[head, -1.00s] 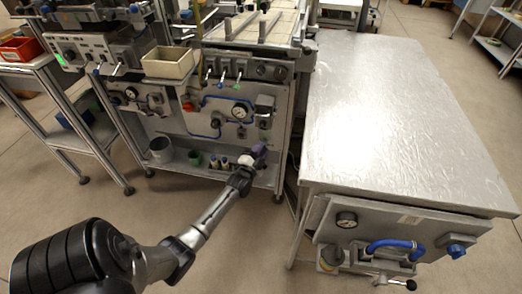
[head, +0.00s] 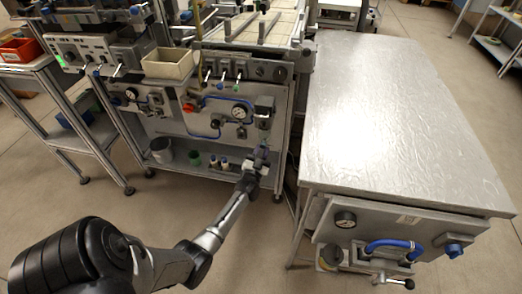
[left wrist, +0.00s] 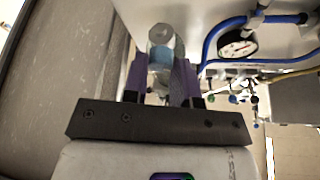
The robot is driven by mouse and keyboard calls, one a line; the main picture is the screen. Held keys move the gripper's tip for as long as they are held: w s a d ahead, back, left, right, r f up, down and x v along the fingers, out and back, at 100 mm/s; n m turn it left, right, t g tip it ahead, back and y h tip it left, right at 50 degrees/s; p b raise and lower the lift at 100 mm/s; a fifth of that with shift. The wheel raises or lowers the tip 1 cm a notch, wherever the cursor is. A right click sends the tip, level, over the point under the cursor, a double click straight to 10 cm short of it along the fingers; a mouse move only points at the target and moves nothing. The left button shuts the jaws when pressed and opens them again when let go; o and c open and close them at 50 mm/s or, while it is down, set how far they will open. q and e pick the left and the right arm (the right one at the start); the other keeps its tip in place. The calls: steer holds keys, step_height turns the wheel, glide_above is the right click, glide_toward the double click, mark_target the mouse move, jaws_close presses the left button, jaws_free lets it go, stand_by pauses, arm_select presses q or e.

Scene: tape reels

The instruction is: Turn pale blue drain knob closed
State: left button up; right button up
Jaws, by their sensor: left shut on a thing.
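My left gripper (head: 260,156) is at the lower right of the machine's front panel, above the low shelf. In the left wrist view its two purple fingers (left wrist: 162,76) stand on either side of the pale blue drain knob (left wrist: 161,56) and are shut on it. A grey round metal fitting (left wrist: 161,36) lies just beyond the knob, in line with it. In the head view the gripper hides the knob. My right gripper is not in view.
A pressure gauge (head: 239,112) and blue tubing (head: 222,99) are on the panel above the gripper. Several small bottles (head: 219,163) and a green cup (head: 195,158) stand on the shelf to its left. A grey metal-topped table (head: 400,120) stands at the right.

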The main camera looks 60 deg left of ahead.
arm_select(q)
steer(key=n+g+y, duration=0.1)
steer(key=n, duration=0.2)
steer(key=n+g+y, duration=0.1)
steer(key=n, duration=0.2)
steer(key=shift+w+d+y, duration=0.1)
steer(key=shift+y, duration=0.2)
steer(key=shift+n+g+y+p, duration=0.35)
steer(key=shift+n+g, duration=0.25)
steer(key=shift+n, duration=1.2)
steer(key=o, duration=0.9)
steer(key=shift+o, duration=0.2)
